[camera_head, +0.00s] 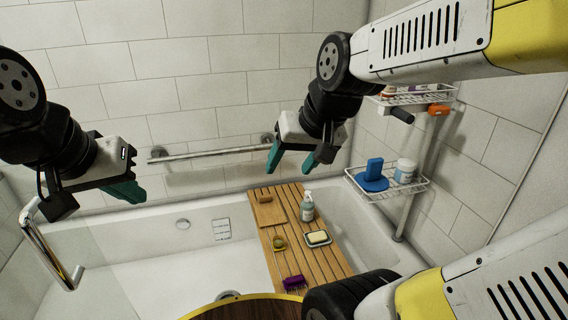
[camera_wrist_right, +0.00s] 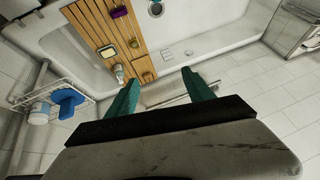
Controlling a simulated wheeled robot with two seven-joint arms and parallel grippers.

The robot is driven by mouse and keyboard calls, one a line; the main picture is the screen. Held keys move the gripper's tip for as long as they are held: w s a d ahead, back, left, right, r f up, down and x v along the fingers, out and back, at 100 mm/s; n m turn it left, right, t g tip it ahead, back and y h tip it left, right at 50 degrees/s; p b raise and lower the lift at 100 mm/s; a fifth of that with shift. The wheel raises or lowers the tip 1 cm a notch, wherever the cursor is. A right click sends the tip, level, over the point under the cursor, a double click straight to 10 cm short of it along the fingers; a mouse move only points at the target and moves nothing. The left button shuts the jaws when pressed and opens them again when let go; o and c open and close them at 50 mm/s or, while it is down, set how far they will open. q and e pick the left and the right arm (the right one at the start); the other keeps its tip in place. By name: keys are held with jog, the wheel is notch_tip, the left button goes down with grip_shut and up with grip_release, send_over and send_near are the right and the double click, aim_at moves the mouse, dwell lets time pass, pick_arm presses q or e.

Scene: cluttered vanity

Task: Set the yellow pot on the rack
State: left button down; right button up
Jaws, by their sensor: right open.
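A small round yellow-green pot (camera_head: 279,243) sits on the slatted wooden bath rack (camera_head: 335,262), left of the soap dish; it is small in the right wrist view (camera_wrist_right: 134,43). A white wire rack (camera_head: 386,194) is on the wall at the right. I cannot tell which of these racks is meant. My right gripper (camera_head: 291,162) is open and empty, in the air above and behind the wooden rack. Its two teal fingers are spread in the right wrist view (camera_wrist_right: 160,80). My left gripper (camera_head: 130,190) is at the left, away from the pot; its finger gap is not clear.
A pump bottle (camera_head: 307,207), a soap dish (camera_head: 318,238), a purple item (camera_head: 294,282) and a small brown item (camera_head: 265,199) are on the wooden rack. The wire rack holds a blue object (camera_head: 373,175) and a white jar (camera_head: 405,170). A grab bar (camera_head: 210,153) runs along the back wall.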

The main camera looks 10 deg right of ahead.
jog(key=shift+n, duration=0.4)
jog(key=s, duration=0.2)
jog(key=s+r, duration=0.1)
jog(key=s, duration=0.1)
jog(key=shift+s+r, duration=0.1)
jog(key=shift+s, duration=0.25)
dwell(1.4)
